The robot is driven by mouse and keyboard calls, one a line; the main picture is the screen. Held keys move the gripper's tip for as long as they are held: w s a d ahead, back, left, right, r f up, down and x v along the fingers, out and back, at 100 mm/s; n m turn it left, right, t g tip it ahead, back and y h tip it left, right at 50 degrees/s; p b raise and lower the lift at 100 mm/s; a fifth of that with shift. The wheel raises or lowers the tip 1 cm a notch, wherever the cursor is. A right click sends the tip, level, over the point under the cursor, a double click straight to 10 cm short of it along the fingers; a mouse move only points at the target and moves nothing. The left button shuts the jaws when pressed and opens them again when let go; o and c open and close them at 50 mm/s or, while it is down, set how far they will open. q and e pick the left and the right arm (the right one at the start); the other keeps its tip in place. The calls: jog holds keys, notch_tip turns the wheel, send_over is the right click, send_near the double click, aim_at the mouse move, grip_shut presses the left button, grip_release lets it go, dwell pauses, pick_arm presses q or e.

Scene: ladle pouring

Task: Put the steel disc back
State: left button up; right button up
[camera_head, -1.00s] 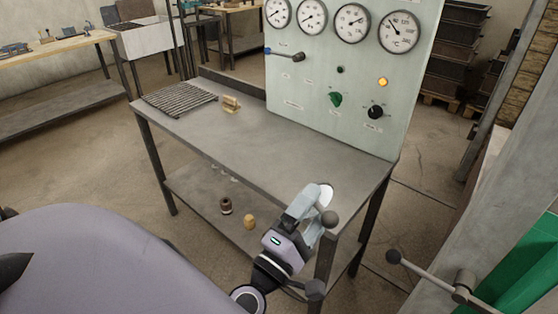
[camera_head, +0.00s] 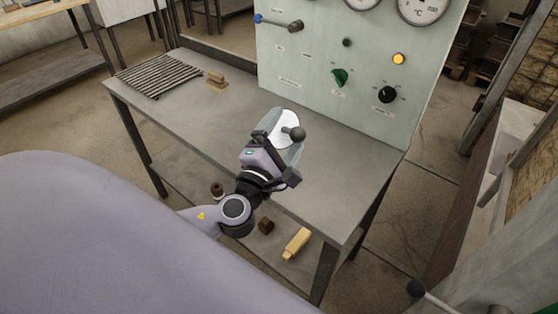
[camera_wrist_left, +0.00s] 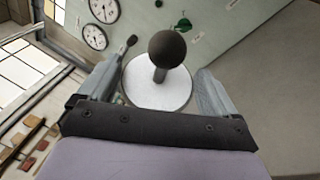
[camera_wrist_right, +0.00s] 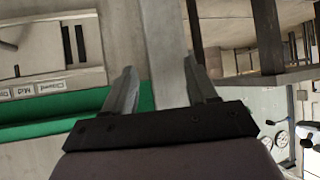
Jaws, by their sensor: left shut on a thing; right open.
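The steel disc (camera_head: 285,118) is a bright round plate with a dark ball knob (camera_head: 298,133) standing from its face. My left gripper (camera_head: 282,132) is shut on it and holds it over the middle of the bench (camera_head: 342,180), in front of the gauge panel. In the left wrist view, the disc (camera_wrist_left: 157,96) sits between the two fingers of the left gripper (camera_wrist_left: 160,88), with the knob towards the camera. My right gripper (camera_wrist_right: 162,88) shows only in its own wrist view. It is open, with a grey beam behind the gap between its fingers.
A rack of dark bars (camera_head: 158,76) and a small wooden block (camera_head: 216,80) lie on the bench's left part. The gauge panel (camera_head: 325,60) rises behind, with a lever (camera_head: 292,25) and knobs. The lower shelf holds several small pieces. The bench top's right part is clear.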

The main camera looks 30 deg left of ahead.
pick_arm(q)
jog(key=w+a+r+n+g+h+b, duration=0.15)
jog(key=w+a+r+n+g, duration=0.4)
jog(key=n, duration=0.65)
jog(key=f+b, duration=0.1)
jog(key=f, duration=0.6)
jog(key=w+f+b, duration=0.1)
jog(key=f, duration=0.6)
jog(key=a+f+b, duration=0.1)
jog(key=f, duration=0.6)
jog(key=shift+w+a+f, duration=0.1)
jog(key=shift+w, duration=0.3)
jog(key=shift+f, duration=0.15)
jog(key=o, duration=1)
jog(key=shift+g, duration=0.25)
